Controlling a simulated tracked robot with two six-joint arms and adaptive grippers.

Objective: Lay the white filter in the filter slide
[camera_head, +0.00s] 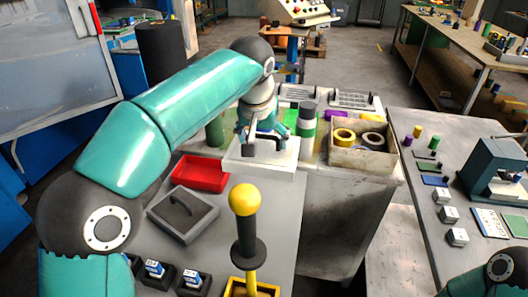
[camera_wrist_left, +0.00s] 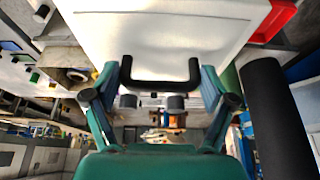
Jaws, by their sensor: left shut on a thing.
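A white block with a flat top (camera_head: 262,168) and a black bar handle stands at the back of the near bench in the head view. My left gripper (camera_head: 262,138) is over it, shut on the black handle. The white block (camera_wrist_left: 160,35) and its handle (camera_wrist_left: 160,84) fill the upper middle of the left wrist view, with the fingers at the handle's two ends. I cannot tell whether this block is the filter or the slide, and I make out no separate filter. My right gripper is not in view.
A red tray (camera_head: 200,174) and a grey tray with a dark handle (camera_head: 182,213) lie left of the block. A yellow-knobbed lever (camera_head: 245,199) rises in front. A box of tape rolls (camera_head: 362,158) stands to the right. Bare bench lies between.

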